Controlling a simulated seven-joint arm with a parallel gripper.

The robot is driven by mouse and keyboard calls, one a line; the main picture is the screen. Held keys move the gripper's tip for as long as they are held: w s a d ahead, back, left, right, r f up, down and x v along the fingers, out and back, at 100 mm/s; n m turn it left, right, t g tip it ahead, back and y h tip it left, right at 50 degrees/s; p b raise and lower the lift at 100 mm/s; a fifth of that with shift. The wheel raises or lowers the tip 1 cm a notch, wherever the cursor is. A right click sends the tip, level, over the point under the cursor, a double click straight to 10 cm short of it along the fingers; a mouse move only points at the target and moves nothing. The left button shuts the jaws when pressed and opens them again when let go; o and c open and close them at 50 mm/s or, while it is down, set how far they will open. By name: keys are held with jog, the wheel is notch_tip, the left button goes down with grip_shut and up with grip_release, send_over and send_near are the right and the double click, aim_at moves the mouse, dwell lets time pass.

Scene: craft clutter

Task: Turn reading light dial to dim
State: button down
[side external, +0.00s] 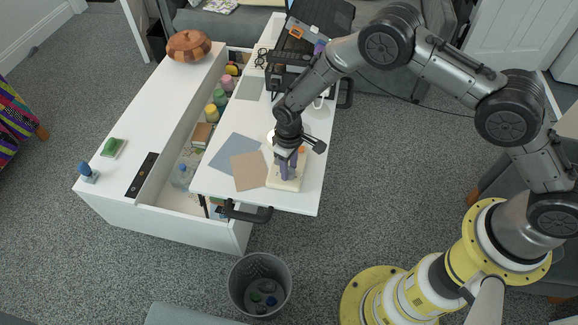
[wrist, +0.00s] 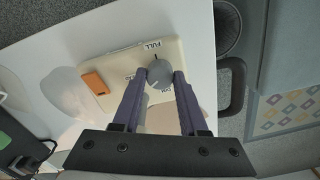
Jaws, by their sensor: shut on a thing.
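The reading light's cream base (wrist: 120,62) lies on the white tabletop. It carries a round grey dial (wrist: 159,73), an orange block (wrist: 95,82) and printed labels. FULL reads clearly at the dial's far side; the other labels are too small to read surely. My gripper (wrist: 162,77) is shut on the dial, with one purple finger on each side. In the side view, my gripper (side external: 288,168) points down over the base (side external: 284,184), and the fingers mostly hide the dial.
Blue and brown sheets (side external: 249,171) lie left of the base. An open compartment (side external: 184,190) further left holds jars, a bottle and a box. A black handle (side external: 246,213) is at the table's front edge. A wastebasket (side external: 260,284) stands on the floor.

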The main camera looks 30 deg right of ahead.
jog(key=shift+r+n, duration=0.1)
jog(key=shift+n, duration=2)
jog(key=shift+w, duration=0.1)
jog(key=shift+c, duration=2.2)
grip_release()
notch_tip(320, 180, up, 14)
